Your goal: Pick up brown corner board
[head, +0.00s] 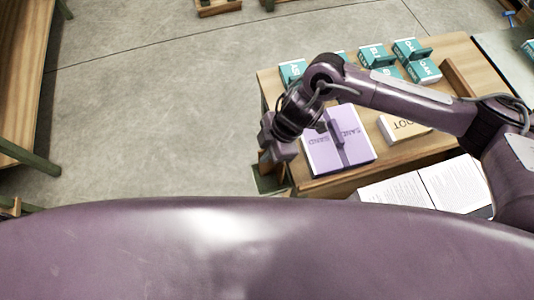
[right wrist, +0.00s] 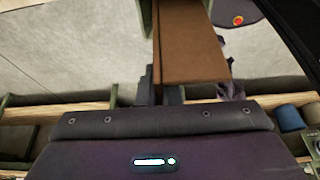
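A brown board (right wrist: 190,45) shows in the right wrist view, with a darker narrow side along its left. It reaches down to between the dark fingers of my right gripper (right wrist: 190,92). I cannot tell whether the fingers grip it. My left gripper is not in view.
The wooden table (head: 403,164) carries the purple box (head: 353,140), several teal boxes (head: 425,70), a pale box (head: 398,128) and a brown block (head: 457,77). An open book (head: 425,188) lies at the front. The floor (head: 150,110) left of it is clear.

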